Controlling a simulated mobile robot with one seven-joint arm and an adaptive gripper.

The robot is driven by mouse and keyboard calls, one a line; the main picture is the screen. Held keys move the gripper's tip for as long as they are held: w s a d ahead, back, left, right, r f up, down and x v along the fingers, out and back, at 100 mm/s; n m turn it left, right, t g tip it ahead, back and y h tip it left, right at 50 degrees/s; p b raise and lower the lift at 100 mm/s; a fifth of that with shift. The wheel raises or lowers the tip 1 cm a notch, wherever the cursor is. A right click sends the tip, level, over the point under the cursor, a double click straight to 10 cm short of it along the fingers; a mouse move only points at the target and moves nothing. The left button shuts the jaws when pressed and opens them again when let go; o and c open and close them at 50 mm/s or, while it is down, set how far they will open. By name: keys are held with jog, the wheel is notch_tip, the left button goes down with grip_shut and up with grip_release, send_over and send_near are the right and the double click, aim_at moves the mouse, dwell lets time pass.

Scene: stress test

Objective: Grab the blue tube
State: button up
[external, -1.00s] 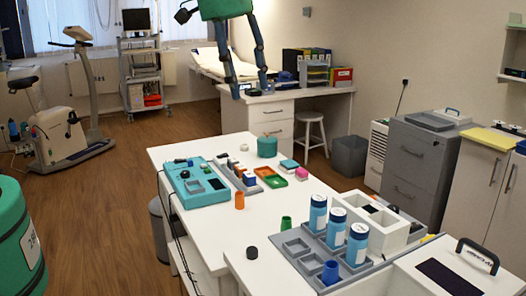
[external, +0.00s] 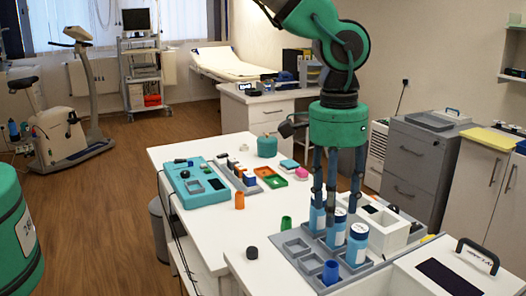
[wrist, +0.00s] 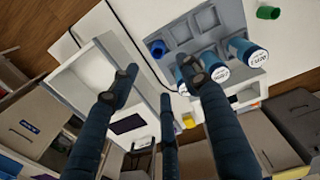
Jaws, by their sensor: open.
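A small blue tube (external: 330,272) stands upright in the front corner of the grey compartment tray (external: 310,262). In the wrist view the blue tube (wrist: 157,48) shows near the top centre, beyond the fingertips, on the tray (wrist: 205,20). My gripper (external: 337,205) points down over the back part of the tray, at the blue-and-white bottles. Its dark fingers are spread. In the wrist view my gripper (wrist: 160,80) has nothing between its fingers. The left bottle is partly hidden by a finger in the external view.
Several blue bottles with white labels, one of them (external: 357,244), stand in the tray close to my fingers. A white box (external: 392,232) stands behind them, and a handled white case (external: 450,270) at right. A green tube (external: 286,222) and a black cylinder (external: 252,252) stand left of the tray.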

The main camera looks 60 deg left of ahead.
jog(key=shift+d+f, duration=0.3)
jog(key=shift+f, duration=0.1)
send_over(331, 266)
jog(key=shift+s+d+f, duration=0.1)
jog(key=shift+s+f, duration=0.05)
jog(key=shift+f, duration=1.3)
jog(key=shift+s+d+f, duration=0.1)
jog(key=shift+d+f, duration=0.05)
jog(key=shift+f, duration=1.25)
jog(key=shift+s+d+f, duration=0.1)
jog(key=shift+s+f, duration=0.05)
jog(key=shift+f, duration=1.3)
jog(key=shift+d+f, duration=0.1)
jog(key=shift+f, duration=2.5)
jog(key=c, duration=1)
